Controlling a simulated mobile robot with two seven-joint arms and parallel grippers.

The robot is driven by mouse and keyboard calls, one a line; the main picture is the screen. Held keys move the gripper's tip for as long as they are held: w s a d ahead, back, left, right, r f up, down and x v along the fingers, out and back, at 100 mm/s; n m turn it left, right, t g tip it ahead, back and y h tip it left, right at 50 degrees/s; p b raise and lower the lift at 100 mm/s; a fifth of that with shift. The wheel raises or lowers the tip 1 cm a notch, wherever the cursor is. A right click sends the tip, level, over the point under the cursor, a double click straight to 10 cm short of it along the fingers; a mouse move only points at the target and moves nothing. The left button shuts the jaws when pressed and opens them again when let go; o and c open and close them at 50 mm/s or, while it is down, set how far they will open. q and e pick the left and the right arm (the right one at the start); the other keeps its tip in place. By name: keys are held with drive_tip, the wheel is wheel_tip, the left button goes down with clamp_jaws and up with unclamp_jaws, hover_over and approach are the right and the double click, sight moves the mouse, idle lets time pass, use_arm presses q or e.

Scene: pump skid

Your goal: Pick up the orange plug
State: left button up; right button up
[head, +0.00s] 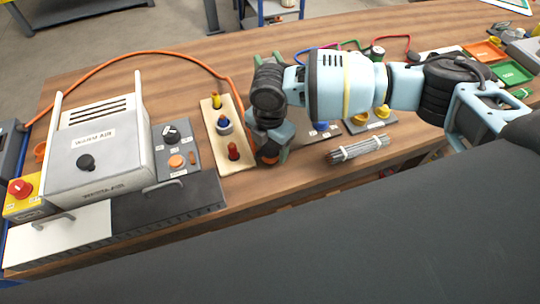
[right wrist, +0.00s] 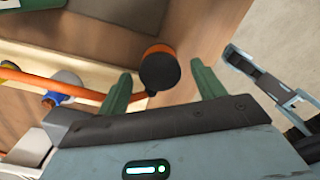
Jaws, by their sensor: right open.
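The orange plug (right wrist: 159,70), with a round black end face and an orange rim, shows in the right wrist view between the fingers of my right gripper (right wrist: 163,87). The green fingers are open and spread on either side of it; I see no finger closed on it. An orange hose (right wrist: 85,91) runs towards it from the left, passing behind one finger.
A cream board (head: 238,157) with yellow, blue and red fittings stands left of the right gripper. Farther left is a grey machine (head: 95,150) with a control panel. Bare wood shows beyond the board.

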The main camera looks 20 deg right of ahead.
sight(270, 148)
wheel_tip(270, 148, down, 3)
drive_tip(key=shift+d+f, duration=0.1)
drive_tip(key=shift+d, duration=0.05)
drive_tip(key=c, duration=1.2)
